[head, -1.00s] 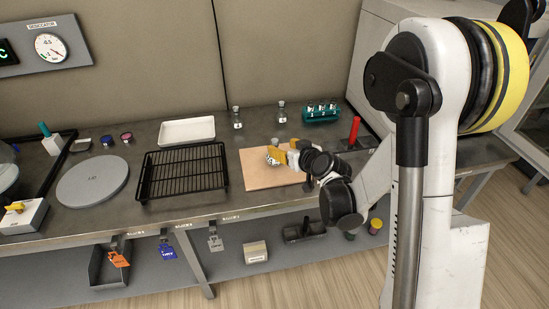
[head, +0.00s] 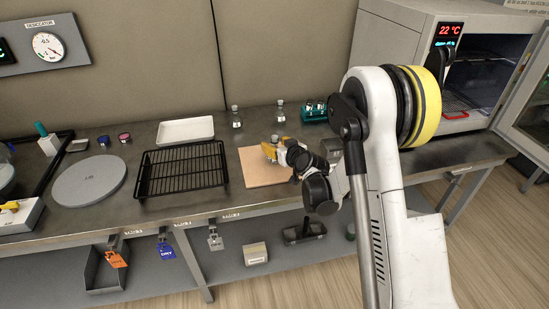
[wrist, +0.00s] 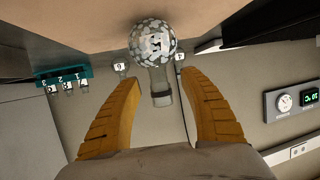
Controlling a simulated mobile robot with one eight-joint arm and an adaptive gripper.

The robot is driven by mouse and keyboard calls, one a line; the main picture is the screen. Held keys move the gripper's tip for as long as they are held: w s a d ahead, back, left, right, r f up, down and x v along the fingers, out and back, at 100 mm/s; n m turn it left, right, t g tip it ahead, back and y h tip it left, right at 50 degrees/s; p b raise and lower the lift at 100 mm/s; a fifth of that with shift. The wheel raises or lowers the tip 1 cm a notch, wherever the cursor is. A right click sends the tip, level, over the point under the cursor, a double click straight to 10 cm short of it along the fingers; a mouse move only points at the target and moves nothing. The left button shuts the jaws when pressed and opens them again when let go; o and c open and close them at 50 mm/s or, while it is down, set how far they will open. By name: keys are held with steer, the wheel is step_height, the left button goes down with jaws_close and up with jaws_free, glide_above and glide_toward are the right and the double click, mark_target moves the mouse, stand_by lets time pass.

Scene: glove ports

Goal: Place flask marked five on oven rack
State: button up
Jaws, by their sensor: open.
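In the head view my gripper (head: 270,150) is low over the board and mostly hides the flask. A wire rack shows inside the open oven (head: 454,101) at right. A black wire rack (head: 183,170) lies on the bench left of the board.
Two small flasks (head: 236,117) (head: 280,112) stand at the bench back. A teal rack (head: 313,115) holds several vessels beside them. A white tray (head: 185,130) and grey disc (head: 90,181) lie left. The oven door (head: 535,110) is open.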

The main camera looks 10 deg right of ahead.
steer(key=shift+w+f, duration=0.1)
steer(key=shift+w, duration=0.25)
jaws_close()
